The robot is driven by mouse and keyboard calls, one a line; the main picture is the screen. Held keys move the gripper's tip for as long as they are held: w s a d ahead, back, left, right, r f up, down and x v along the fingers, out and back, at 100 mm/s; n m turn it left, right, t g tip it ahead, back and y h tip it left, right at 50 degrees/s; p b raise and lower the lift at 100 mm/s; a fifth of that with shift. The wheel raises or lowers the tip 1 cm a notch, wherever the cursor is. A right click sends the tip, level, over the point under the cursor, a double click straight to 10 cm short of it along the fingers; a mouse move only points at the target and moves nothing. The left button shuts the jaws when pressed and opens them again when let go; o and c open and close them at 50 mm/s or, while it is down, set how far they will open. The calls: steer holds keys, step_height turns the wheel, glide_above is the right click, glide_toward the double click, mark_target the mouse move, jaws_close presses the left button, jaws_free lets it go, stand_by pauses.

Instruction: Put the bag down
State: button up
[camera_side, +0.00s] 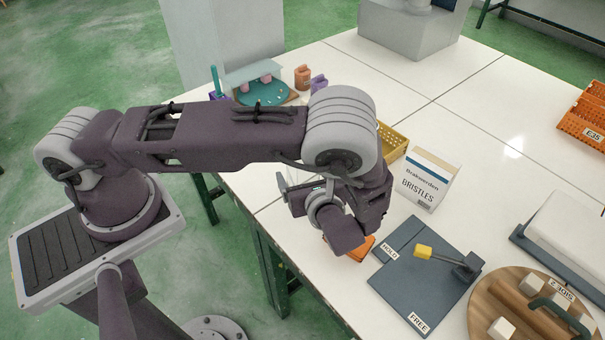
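A white bag (431,181) with a blue band and the word BRISTLES stands upright in the side view, right of my wrist. It appears to rest on the white table (500,145), though its base is partly hard to judge. My gripper (345,238) points down to the left of the bag, low over the table's near edge. My wrist hides its fingertips, so I cannot tell whether it is open or shut. An orange thing (362,248) shows under and beside the gripper; whether they touch is hidden.
A dark board (415,285) labelled HOLD and FREE, with a yellow-tipped lever (424,252), lies in front of the bag. A yellow basket (393,141) is behind it. A round wooden board (485,315) is at lower right. An orange crate (582,126) is far right. The table's middle is clear.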

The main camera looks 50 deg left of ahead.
steer(key=shift+r, duration=0.2)
steer(key=v, duration=1.2)
steer(key=s+a+r+n+g+h, duration=0.2)
steer(key=s+a+r+n+h, duration=0.15)
steer(key=r+n, duration=0.4)
steer(key=s+a+r+n+g+h, duration=0.25)
steer(key=a+r+n+h, duration=0.2)
steer(key=r, duration=0.55)
steer(key=s+a+r+n+t+h, duration=0.1)
steer(key=s+r+n+t+h, duration=0.3)
steer(key=s+r+n, duration=0.4)
steer(key=shift+s+a+r+n+t+h, duration=0.25)
steer(key=shift+s+n+t, duration=0.3)
steer(key=shift+s+n, duration=0.5)
